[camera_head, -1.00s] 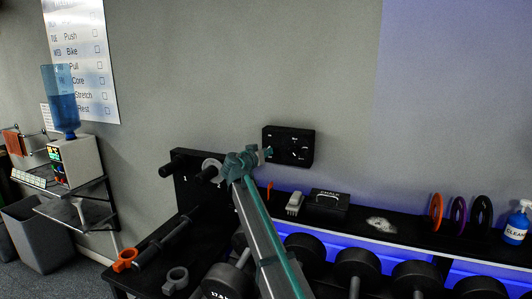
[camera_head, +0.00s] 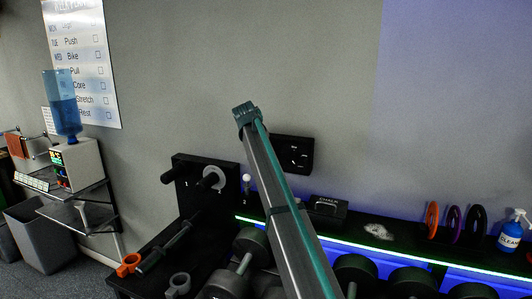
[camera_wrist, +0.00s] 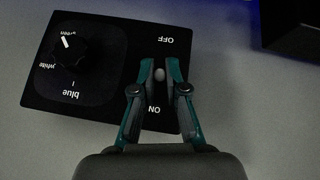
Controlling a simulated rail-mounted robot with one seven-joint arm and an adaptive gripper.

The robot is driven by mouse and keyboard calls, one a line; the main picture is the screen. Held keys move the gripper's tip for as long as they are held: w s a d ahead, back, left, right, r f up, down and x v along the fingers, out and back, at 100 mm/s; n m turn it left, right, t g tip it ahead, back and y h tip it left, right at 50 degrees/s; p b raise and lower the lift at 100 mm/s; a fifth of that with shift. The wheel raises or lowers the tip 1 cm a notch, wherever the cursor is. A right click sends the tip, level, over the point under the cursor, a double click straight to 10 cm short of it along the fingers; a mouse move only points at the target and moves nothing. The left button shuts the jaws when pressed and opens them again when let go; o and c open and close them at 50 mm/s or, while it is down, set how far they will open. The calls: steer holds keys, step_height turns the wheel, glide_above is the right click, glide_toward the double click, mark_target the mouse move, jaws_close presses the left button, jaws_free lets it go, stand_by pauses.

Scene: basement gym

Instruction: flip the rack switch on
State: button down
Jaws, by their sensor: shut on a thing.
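The control box (camera_head: 292,155) is black and fixed to the wall above the shelf. The wrist view shows its panel (camera_wrist: 55,22) upside down, with a round knob (camera_wrist: 82,55) whose white mark is near the word green. The rack switch (camera_wrist: 160,76) is a small pale toggle between the words OFF, above in the picture, and ON, below. My gripper (camera_wrist: 160,66) is shut on this toggle, one teal finger on each side. In the head view my gripper (camera_head: 247,114) is up and left of the box, its fingertips not clear.
The shelf below carries a chalk box (camera_head: 326,206), coloured rings (camera_head: 432,217) and a spray bottle (camera_head: 511,236). Dumbbells (camera_head: 356,270) stand beneath. A black bracket board (camera_head: 206,180) is at left. The wall above is clear.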

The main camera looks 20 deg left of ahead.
steer(key=shift+w+r+g, duration=0.15)
steer(key=shift+g, duration=0.55)
steer(key=c, duration=1.2)
jaws_free()
steer(key=v, duration=1.2)
